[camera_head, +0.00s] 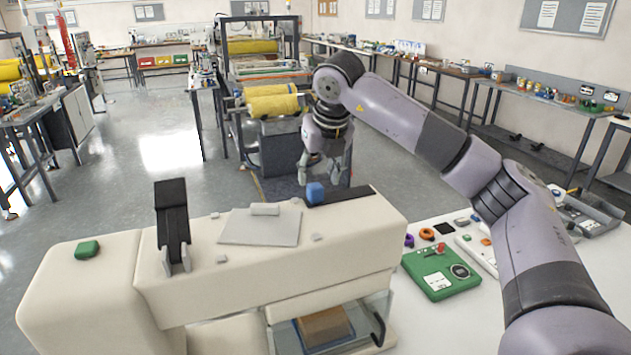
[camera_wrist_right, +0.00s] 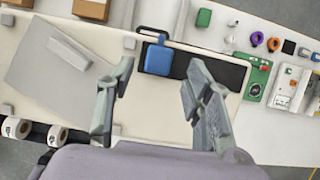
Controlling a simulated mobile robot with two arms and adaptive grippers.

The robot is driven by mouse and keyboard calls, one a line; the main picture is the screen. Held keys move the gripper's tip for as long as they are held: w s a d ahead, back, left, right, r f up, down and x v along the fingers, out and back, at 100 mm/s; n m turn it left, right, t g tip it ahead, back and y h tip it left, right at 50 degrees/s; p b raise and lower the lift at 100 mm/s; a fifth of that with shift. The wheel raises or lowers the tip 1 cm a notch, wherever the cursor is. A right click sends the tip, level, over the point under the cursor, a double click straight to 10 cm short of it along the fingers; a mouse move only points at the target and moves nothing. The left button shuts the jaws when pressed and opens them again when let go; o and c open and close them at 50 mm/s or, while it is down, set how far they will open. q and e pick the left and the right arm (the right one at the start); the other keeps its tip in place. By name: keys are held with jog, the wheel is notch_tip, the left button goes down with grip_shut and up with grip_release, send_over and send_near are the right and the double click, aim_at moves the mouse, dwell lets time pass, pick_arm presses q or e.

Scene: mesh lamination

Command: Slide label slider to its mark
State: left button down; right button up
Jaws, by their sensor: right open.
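The blue block (camera_head: 316,193), seemingly the label slider, sits at the left end of a black track (camera_head: 352,194) on top of the cream machine (camera_head: 270,262). In the right wrist view the blue block (camera_wrist_right: 158,60) lies on the track (camera_wrist_right: 222,71), with more of the track extending to its right. I cannot make out a mark. My right gripper (camera_head: 318,172) points down over the machine's far edge by the block. Its fingers (camera_wrist_right: 160,78) are spread and empty, appearing on either side of the block without visible contact. My left gripper is not in view.
A grey plate (camera_head: 260,228) and a black upright lever (camera_head: 172,222) are on the machine, with a green button (camera_head: 87,250) at left. A green control box (camera_head: 440,272) stands on the white table at right. A clear tray (camera_head: 325,328) is at the front.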

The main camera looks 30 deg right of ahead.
aim_at(315, 186)
jog(key=p+x, duration=0.1)
jog(key=x, duration=0.4)
jog(key=shift+w, duration=0.1)
grip_shut()
dwell(0.5)
